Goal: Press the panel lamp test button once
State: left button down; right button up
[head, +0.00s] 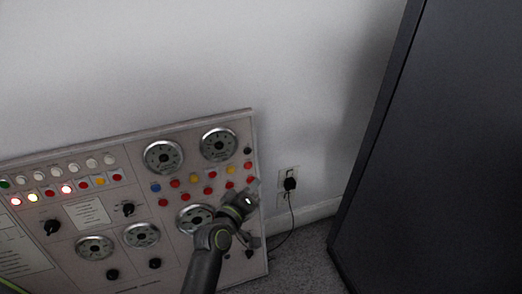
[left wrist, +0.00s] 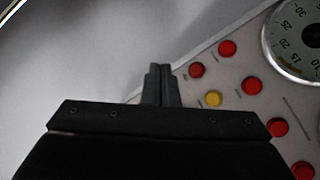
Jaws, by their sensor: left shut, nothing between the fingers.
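A light grey control panel (head: 110,205) stands against the wall, with rows of coloured buttons, dials and knobs. I cannot read which button is marked as the lamp test. My left gripper (head: 256,186) is over the panel's right edge, by the end of the red and yellow button rows. In the left wrist view its fingers (left wrist: 160,72) are shut and empty, just left of a red button (left wrist: 197,70). A yellow button (left wrist: 213,98) and another red button (left wrist: 227,48) are close by. I cannot tell whether the fingertips touch the panel. My right gripper is not in view.
A black plug (head: 290,184) sits in a wall socket right of the panel, its cable hanging to the floor. A large dark cabinet (head: 440,150) fills the right side. Lit lamps (head: 66,189) show at the panel's left. A round dial (left wrist: 298,38) is at the upper right.

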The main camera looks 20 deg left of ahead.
aim_at(248, 152)
pick_arm(q)
jog(key=r, duration=0.2)
jog(key=w+d+r, duration=0.1)
jog(key=shift+d+r+t, duration=0.1)
jog(key=shift+t, duration=0.3)
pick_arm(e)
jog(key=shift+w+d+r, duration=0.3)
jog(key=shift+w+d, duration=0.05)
